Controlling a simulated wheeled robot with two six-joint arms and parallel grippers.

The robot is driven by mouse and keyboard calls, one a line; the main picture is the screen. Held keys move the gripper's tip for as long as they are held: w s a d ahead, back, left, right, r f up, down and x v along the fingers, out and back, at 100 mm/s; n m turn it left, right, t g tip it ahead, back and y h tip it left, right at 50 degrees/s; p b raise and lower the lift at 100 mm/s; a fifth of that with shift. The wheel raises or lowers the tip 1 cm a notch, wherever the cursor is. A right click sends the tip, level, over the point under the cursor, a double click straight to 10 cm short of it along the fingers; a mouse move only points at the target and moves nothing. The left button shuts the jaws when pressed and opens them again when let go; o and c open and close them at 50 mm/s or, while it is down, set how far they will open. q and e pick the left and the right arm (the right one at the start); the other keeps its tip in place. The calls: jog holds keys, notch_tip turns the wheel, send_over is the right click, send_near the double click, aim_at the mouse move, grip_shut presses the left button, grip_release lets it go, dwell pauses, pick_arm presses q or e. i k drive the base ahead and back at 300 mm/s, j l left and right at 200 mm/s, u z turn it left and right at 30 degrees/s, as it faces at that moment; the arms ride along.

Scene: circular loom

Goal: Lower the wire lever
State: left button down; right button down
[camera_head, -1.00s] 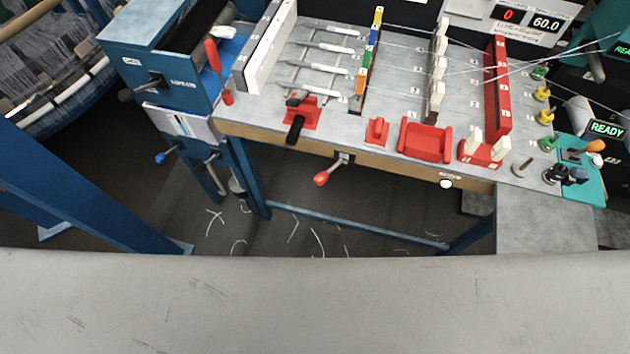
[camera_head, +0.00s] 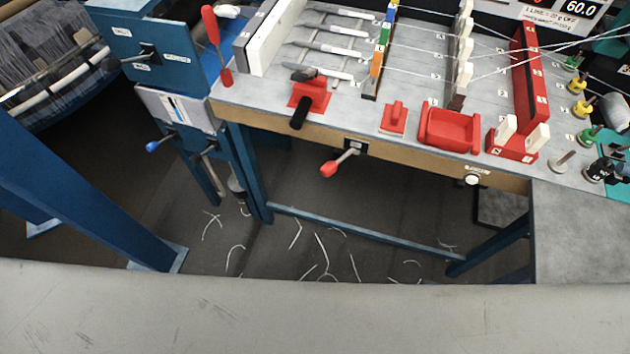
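No readable label marks which lever is the wire lever. A red-knobbed lever (camera_head: 340,163) sticks out from the front edge of the bench, its knob pointing down and left. A tall red-handled lever (camera_head: 216,46) stands upright at the bench's left end. A blue-knobbed lever (camera_head: 160,143) juts left from the blue frame below. A dark-handled lever (camera_head: 145,58) sits on the front of the blue box. Neither of my grippers shows in the head view.
The bench (camera_head: 410,92) holds a red clamp (camera_head: 311,93), a red cradle (camera_head: 450,129) and a red block with white pegs (camera_head: 517,137). Thin wires cross its right side. A blue frame post (camera_head: 80,190) stands at left. The floor (camera_head: 330,225) below is open, with scattered wire scraps.

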aim_at(329, 168)
jog(key=k+j+u, duration=0.1)
jog(key=j, duration=0.2)
jog(key=k+j+u, duration=0.1)
jog(key=j, duration=0.25)
jog(key=k+j+u, duration=0.1)
jog(key=k+j, duration=0.15)
jog(key=k+j+u, duration=0.1)
jog(key=j, duration=0.35)
jog(key=k+j, duration=0.15)
jog(key=j, duration=0.2)
jog(key=u, duration=0.05)
